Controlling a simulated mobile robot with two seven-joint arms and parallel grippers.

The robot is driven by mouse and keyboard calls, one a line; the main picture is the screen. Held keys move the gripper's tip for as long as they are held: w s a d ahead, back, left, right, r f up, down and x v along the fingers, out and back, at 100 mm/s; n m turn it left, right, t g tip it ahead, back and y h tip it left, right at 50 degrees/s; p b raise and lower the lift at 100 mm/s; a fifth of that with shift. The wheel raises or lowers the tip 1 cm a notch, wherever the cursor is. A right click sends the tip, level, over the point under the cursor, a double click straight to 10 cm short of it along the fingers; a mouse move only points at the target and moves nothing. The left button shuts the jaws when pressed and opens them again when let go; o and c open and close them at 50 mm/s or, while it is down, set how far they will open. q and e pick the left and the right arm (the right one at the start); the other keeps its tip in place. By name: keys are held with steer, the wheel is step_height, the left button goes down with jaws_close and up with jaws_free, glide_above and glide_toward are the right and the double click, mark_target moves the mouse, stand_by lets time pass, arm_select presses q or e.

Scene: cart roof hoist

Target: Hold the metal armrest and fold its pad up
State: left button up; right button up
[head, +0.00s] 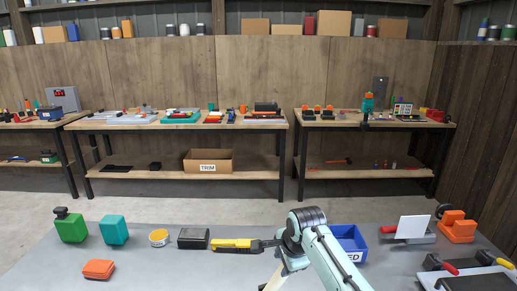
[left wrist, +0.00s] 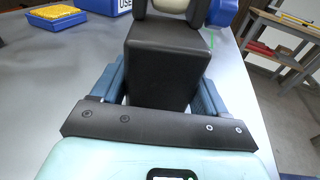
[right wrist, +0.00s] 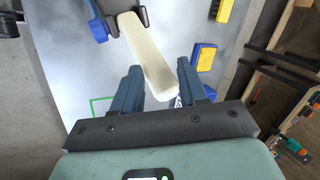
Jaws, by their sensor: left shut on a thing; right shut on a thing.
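The armrest shows close up in the wrist views, with a black block (left wrist: 165,62) and a cream bar (right wrist: 148,55) that looks like its pad. My left gripper (left wrist: 162,82) is shut on the black block, one blue finger on each side; the block hides the fingertips. My right gripper (right wrist: 160,82) is shut on the free end of the cream bar. The bar's other end meets dark parts at the top left of the right wrist view. In the head view my right arm covers most of the armrest; only a cream piece (head: 272,279) shows. My left gripper is outside the head view.
On the grey bench stand a blue labelled bin (head: 350,257), a yellow tool (head: 232,245), a black box (head: 193,238), a yellow tin (head: 158,238), and green and teal containers. Orange and red-handled things (head: 457,227) stand at right. The front left of the bench is mostly free.

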steer(key=shift+a+r, duration=0.1)
steer(key=shift+a, duration=0.05)
steer(key=shift+a+r, duration=0.1)
steer(key=shift+s+a+r, duration=0.25)
steer(key=shift+a, duration=0.25)
jaws_close()
steer(key=shift+a, duration=0.1)
steer(key=shift+s+a+r, duration=0.25)
steer(key=shift+a+r, duration=0.05)
steer(key=shift+a, duration=0.35)
steer(key=shift+s+a+r, duration=0.25)
steer(key=shift+a+r, duration=0.1)
steer(key=shift+a, duration=0.4)
steer(key=shift+a, duration=0.15)
